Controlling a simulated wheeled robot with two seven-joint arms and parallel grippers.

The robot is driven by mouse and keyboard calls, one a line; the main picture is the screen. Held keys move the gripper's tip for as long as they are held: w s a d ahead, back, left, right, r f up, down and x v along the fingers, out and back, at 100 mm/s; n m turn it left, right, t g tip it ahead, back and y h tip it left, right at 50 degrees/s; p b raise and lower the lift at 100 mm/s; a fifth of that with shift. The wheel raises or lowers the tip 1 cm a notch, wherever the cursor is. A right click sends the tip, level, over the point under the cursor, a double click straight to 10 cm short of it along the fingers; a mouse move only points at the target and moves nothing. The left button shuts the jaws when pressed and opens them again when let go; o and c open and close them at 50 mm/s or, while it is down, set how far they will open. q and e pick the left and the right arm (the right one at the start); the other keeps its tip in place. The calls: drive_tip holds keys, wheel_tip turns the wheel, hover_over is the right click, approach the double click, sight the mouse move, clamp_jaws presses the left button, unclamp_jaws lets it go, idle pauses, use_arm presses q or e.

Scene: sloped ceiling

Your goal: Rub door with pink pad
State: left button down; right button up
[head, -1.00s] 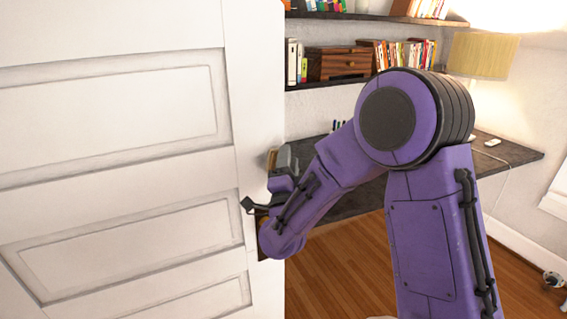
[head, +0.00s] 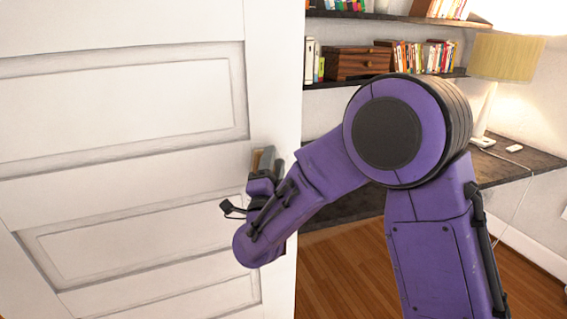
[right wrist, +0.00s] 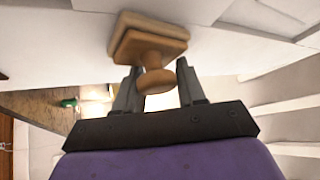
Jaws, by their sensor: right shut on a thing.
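The white panelled door (head: 120,190) fills the left of the head view; its surface also shows along the top of the right wrist view (right wrist: 60,40). My right gripper (head: 264,165) is by the door's right edge strip. In the right wrist view, my right gripper (right wrist: 157,80) is shut on the round knob of a wooden-backed pad (right wrist: 150,45). The pad's pale, slightly pinkish face is turned to the door and appears to touch it; exact contact is hard to tell. In the head view the pad is mostly hidden behind my gripper. My left gripper is out of view.
Right of the door, a dark desk (head: 500,165) stands against the wall with a lamp (head: 505,58) on it. Shelves with books (head: 425,57) and a wooden box (head: 358,63) are above. Wooden floor (head: 345,275) is open below.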

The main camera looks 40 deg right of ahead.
drive_tip(key=shift+s+a, duration=0.25)
drive_tip(key=shift+s, duration=0.7)
drive_tip(key=shift+s+a, duration=0.2)
drive_tip(key=shift+s, duration=0.8)
drive_tip(key=shift+s+a, duration=0.25)
drive_tip(key=shift+s, duration=0.7)
drive_tip(key=s, duration=0.3)
drive_tip(key=shift+a+p, duration=0.3)
drive_tip(key=shift+a, duration=0.1)
drive_tip(key=shift+w+f, duration=0.1)
drive_tip(key=shift+w, duration=0.05)
